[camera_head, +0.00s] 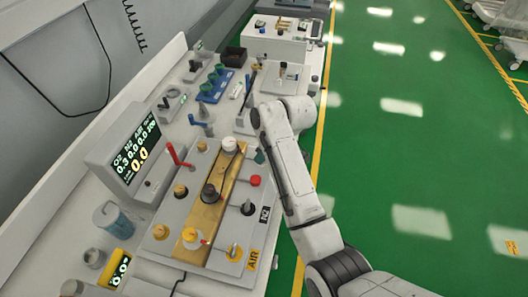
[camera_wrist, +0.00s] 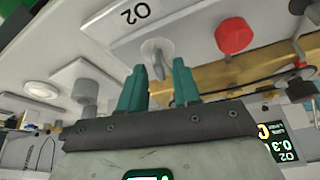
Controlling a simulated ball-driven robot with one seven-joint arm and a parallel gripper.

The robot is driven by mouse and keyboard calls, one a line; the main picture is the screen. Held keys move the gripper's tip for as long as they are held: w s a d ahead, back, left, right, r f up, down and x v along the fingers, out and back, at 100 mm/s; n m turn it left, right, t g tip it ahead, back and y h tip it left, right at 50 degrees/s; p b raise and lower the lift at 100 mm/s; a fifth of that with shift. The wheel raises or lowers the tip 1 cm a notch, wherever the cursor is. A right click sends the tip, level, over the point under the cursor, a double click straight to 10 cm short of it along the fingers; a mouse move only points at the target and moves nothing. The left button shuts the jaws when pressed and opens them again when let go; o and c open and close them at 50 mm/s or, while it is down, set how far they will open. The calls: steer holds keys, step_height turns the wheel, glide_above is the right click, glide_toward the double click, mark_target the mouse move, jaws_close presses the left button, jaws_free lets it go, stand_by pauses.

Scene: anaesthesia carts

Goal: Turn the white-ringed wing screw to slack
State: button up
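The white-ringed wing screw (camera_wrist: 158,50) shows in the wrist view on a light panel marked O2. A pale ring surrounds its base and its grey wing points toward my gripper (camera_wrist: 160,76). My two teal fingers are open, one on each side of the wing's end, with gaps visible on both sides. In the head view my gripper (camera_head: 260,156) is mostly hidden behind my arm, and I cannot make out this screw there. Another wing screw (camera_head: 234,252) sits on the AIR plate at the front of the cart.
A red knob (camera_wrist: 235,36) stands right of the screw in the wrist view. A grey knob (camera_wrist: 85,90) stands to the left. In the head view a red lever (camera_head: 178,155), a brass strip with knobs (camera_head: 207,215) and a display (camera_head: 134,148) crowd the cart.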

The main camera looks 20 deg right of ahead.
steer(key=b+v, duration=0.1)
steer(key=v, duration=0.9)
steer(key=shift+s+d+r, duration=0.1)
steer(key=shift+s+r, duration=0.05)
steer(key=shift+r, duration=0.2)
steer(key=s+d+f+m+g+h, duration=0.15)
steer(key=s+d+f+m, duration=0.25)
steer(key=s+f, duration=0.85)
steer(key=s+f+m, duration=0.1)
steer(key=s, duration=0.6)
steer(key=s+d+f+m+h, duration=0.1)
steer(key=s+m, duration=0.1)
steer(key=s, duration=0.6)
steer(key=s+f+m+g, duration=0.1)
steer(key=s, duration=0.6)
steer(key=shift+s+d+f+m+h, duration=0.2)
steer(key=shift+s+f+m+h, duration=0.05)
steer(key=shift+f+m, duration=0.1)
